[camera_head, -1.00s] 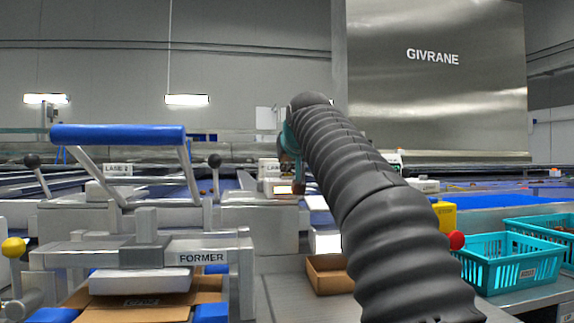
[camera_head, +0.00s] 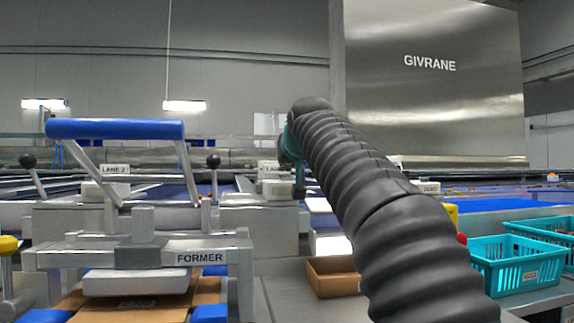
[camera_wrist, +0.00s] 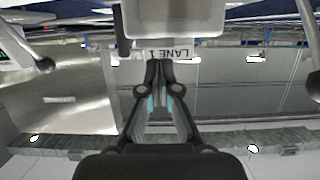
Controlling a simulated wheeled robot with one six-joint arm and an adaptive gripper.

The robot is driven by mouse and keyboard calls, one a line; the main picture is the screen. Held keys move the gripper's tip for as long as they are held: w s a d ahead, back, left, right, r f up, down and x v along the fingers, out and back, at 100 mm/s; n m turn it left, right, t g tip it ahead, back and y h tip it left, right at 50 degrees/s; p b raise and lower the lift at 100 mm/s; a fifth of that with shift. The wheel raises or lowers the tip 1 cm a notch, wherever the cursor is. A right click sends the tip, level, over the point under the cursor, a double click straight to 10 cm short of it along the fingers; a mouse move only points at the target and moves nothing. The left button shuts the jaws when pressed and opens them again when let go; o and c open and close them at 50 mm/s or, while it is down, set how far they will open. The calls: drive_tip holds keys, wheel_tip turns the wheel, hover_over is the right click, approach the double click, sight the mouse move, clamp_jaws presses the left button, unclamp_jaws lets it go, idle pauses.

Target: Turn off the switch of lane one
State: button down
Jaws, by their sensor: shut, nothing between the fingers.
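The lane one unit is a pale box (camera_wrist: 172,18) with an upside-down LANE 1 label (camera_wrist: 171,54) in the wrist view. A dark upright part (camera_wrist: 122,30) stands at its left side there. My gripper (camera_wrist: 161,64) is shut and empty, its tips at the label's lower edge in that view; I cannot tell whether they touch. In the head view the lane one box (camera_head: 269,168) is partly hidden behind my gripper (camera_head: 299,192), and its label is cut off. The switch's position cannot be made out.
The blue-handled FORMER press (camera_head: 201,258) stands at left, with a LANE 2 box (camera_head: 115,169) behind it. Black-knobbed levers (camera_head: 213,161) rise beside it. A cardboard tray (camera_head: 333,278) lies below my arm; teal crates (camera_head: 520,270) are at right.

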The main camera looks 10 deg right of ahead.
drive_tip(key=shift+r, duration=0.25)
drive_tip(key=shift+r+p, duration=0.45)
drive_tip(key=shift+p, duration=0.05)
drive_tip(key=r+p, duration=0.3)
drive_tip(key=shift+s+r+p, duration=0.35)
drive_tip(key=shift+r+p, duration=0.05)
drive_tip(key=s+b, duration=0.2)
drive_tip(key=s, duration=0.8)
drive_tip(key=shift+d+b, duration=0.3)
